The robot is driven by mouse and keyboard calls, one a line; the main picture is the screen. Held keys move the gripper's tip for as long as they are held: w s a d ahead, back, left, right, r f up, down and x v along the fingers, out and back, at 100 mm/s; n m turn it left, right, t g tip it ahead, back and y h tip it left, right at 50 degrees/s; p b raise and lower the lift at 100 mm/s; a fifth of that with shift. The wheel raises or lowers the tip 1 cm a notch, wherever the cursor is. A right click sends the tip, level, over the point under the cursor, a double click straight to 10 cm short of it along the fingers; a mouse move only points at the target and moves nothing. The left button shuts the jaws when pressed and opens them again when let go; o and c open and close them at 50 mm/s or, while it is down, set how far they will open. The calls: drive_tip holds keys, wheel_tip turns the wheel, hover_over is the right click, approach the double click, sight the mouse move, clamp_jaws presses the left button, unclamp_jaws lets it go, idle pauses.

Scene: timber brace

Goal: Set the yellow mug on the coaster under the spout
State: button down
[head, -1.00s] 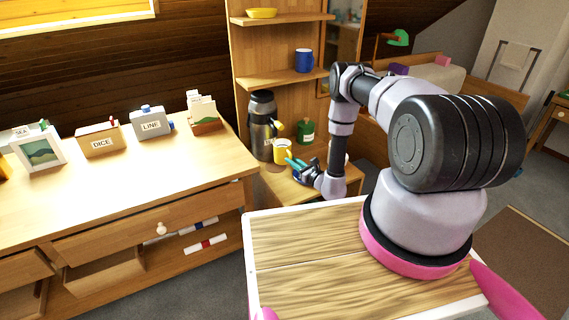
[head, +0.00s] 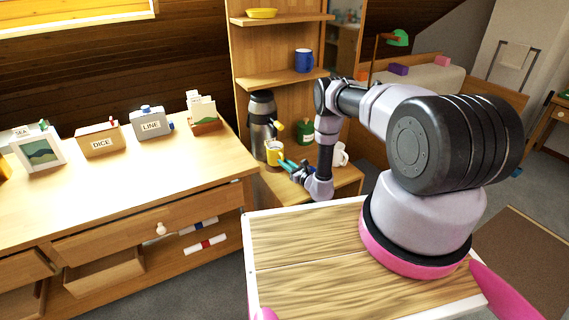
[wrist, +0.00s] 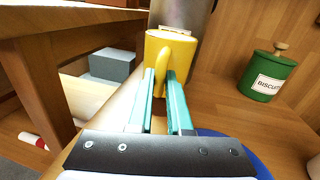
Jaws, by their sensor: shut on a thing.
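A green biscuit jar (wrist: 267,76) stands behind to the right. A white mug (head: 340,155) is right of my forearm. A blue round thing (wrist: 236,143) shows partly beneath my gripper. The long desk (head: 130,190) edges the space on the left.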

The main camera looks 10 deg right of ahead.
drive_tip(key=shift+f, duration=0.5)
drive_tip(key=c, duration=0.8)
unclamp_jaws()
drive_tip(key=shift+s, duration=0.1)
drive_tip(key=shift+c, duration=0.2)
